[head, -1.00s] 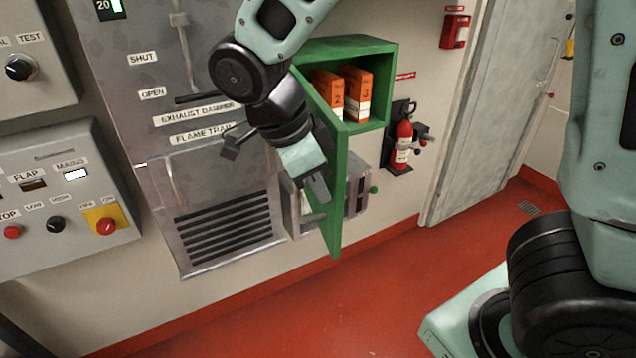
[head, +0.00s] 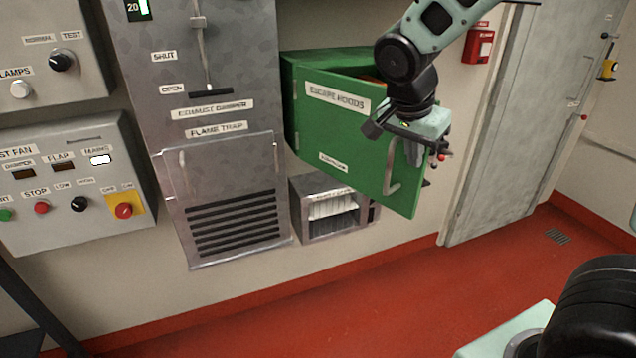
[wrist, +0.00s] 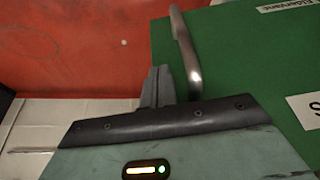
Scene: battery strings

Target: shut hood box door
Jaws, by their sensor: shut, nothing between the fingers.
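The green hood box (head: 294,62) hangs on the wall, with its green door (head: 335,140) labelled "ESCAPE HOODS" swung partly open toward me. A sliver of orange shows above the door's top edge; the rest of the inside is hidden. The door has a pale metal handle (head: 394,176) near its free edge. My gripper (head: 414,162) is shut and empty beside the handle at that free edge. In the wrist view the shut fingers (wrist: 157,85) lie just left of the handle (wrist: 186,50), over the door's edge; I cannot tell whether they touch.
A small metal cabinet (head: 326,238) hangs below the door. The flame trap panel (head: 180,230) and a switch panel (head: 100,225) are on the left. A grey door (head: 490,140) stands to the right. The red floor (head: 400,300) is clear in front.

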